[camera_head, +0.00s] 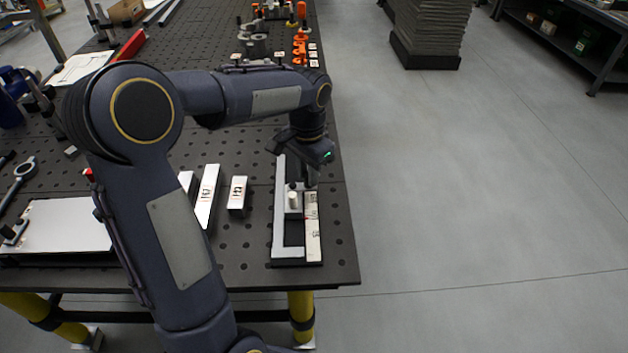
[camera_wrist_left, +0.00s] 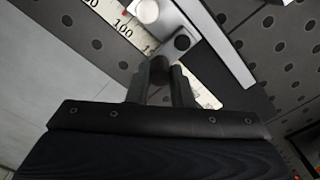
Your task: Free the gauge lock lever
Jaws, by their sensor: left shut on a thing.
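The gauge lies near the right edge of the perforated table. It has a grey L-shaped bar (camera_head: 279,225), a white scale with numbers (camera_head: 313,240) and a small block with a white knob (camera_head: 293,200). In the left wrist view the scale (camera_wrist_left: 126,27) and white knob (camera_wrist_left: 148,11) show beyond the fingers. My left gripper (camera_head: 309,181) reaches down over the far part of the gauge. Its fingers (camera_wrist_left: 163,82) are shut on a small dark piece (camera_wrist_left: 163,66), which appears to be the lock lever. The fingers hide much of it. My right gripper is not in view.
Metal blocks (camera_head: 238,193) stand left of the gauge, and a white plate (camera_head: 60,226) lies farther left. Orange parts (camera_head: 300,47) and clamps stand at the far end. The table's right edge is close to the gauge, with open floor (camera_head: 450,200) beyond.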

